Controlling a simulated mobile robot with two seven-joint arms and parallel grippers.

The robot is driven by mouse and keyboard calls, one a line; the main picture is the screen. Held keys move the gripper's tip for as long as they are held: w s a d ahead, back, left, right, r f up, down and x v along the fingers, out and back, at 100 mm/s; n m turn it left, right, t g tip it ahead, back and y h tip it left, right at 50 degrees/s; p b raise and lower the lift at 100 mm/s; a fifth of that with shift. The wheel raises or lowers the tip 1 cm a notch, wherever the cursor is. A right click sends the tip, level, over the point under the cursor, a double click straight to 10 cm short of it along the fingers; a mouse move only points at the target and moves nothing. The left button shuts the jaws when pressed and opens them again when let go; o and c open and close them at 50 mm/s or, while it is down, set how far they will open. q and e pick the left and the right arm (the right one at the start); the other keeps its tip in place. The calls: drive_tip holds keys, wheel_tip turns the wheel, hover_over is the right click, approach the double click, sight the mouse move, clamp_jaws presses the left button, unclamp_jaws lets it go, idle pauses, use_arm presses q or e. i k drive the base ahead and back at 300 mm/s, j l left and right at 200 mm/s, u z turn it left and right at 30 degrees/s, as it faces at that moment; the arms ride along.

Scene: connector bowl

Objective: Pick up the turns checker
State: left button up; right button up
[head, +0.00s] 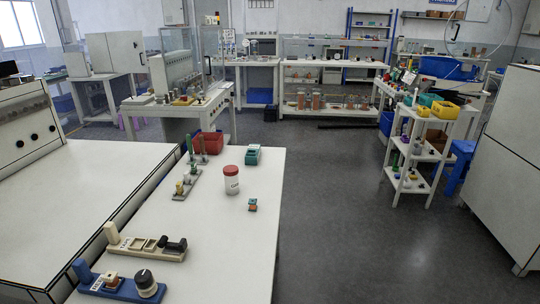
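No thing in view carries a readable label naming it the turns checker, so I cannot tell for sure which it is. On the white table (225,245), a blue-based device (94,283) with a dark round knob sits at the near left corner. Behind it is a beige-based device (120,246) with dark parts at its right end. A grey holder (188,186) with small upright parts stands further back at the left edge. A small teal and orange block (253,205) lies near the right edge. Neither of my grippers is in view.
A white jar (231,184) with a red lid stands mid-table. A teal box (253,155) and a red bin (207,143) are at the far end. A lower white surface (80,190) adjoins on the left. A shelf cart (412,158) stands right; the floor between is clear.

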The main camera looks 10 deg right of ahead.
sight(252, 155)
drive_tip(key=i+l+u, duration=0.1)
drive_tip(key=l, duration=0.45)
drive_tip(key=i+l, duration=0.15)
drive_tip(key=l, duration=0.35)
drive_tip(key=i+l+u, duration=0.15)
drive_tip(key=l, duration=0.4)
drive_tip(key=l+u, duration=0.1)
drive_tip(key=l, duration=0.45)
drive_tip(key=i+l+u, duration=0.25)
drive_tip(key=i+l, duration=0.9)
drive_tip(key=l, duration=0.15)
